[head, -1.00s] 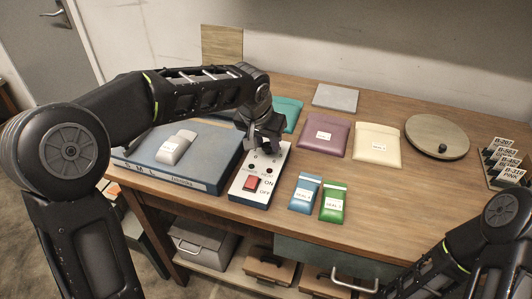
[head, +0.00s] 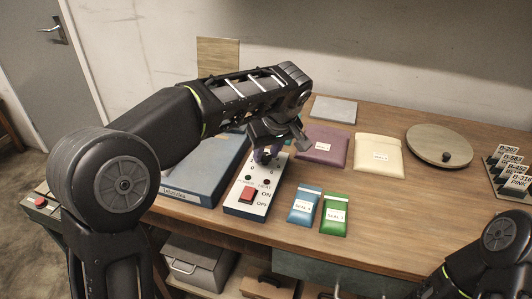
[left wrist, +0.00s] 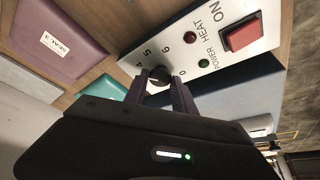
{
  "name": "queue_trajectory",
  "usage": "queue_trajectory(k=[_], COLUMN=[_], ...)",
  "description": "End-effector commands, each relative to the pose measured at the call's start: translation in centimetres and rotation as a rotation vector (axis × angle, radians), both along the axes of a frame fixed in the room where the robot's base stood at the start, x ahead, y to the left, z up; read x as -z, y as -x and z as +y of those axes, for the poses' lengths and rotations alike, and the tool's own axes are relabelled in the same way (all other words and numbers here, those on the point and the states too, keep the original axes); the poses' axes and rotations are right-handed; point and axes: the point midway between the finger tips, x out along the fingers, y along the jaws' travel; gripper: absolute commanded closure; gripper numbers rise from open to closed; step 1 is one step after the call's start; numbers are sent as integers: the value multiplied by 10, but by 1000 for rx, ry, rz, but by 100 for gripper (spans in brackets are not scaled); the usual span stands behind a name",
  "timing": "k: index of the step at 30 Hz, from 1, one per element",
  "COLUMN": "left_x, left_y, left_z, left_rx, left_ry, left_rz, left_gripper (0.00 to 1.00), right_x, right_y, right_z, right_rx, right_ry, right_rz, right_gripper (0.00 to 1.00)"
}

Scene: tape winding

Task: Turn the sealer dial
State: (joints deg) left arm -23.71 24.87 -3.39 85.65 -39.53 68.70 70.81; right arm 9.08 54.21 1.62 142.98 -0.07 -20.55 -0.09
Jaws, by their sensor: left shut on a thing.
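The sealer's white control panel (head: 252,190) sits on the bench beside the blue sealer body (head: 192,180). It carries a red rocker switch (head: 247,195), two small lamps and a numbered scale around a dark round dial (left wrist: 160,76). My left gripper (head: 268,154) is at the far end of the panel. In the left wrist view its two fingers (left wrist: 160,90) are on either side of the dial and shut on it. The fingers hide part of the dial and scale, and I cannot read the dial's setting. My right arm shows at lower right, its gripper out of frame.
Blue (head: 304,205) and green (head: 335,213) packets lie right of the panel. Purple (head: 322,145) and cream (head: 379,156) pouches lie behind them. A round turntable (head: 438,147) and a card rack (head: 512,175) stand at right. The bench's right front is clear.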

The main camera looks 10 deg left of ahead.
Motion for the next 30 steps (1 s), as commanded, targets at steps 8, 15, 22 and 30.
queue_trajectory(k=[8,15,22,30], left_x=[0,0,0,0], left_y=[-1,-1,0,0], left_z=[0,-1,-1,0], left_rx=[-46,-47,-46,-45], left_ry=[1,2,2,1], left_rz=[-1,-1,0,1], left_gripper=[100,100,56,47], right_x=[0,0,0,0], right_y=[0,0,0,0], right_z=[0,0,0,0], right_rx=[0,0,0,0], right_ry=[0,0,0,0], right_rz=[0,0,0,0], right_gripper=[100,100,100,100])
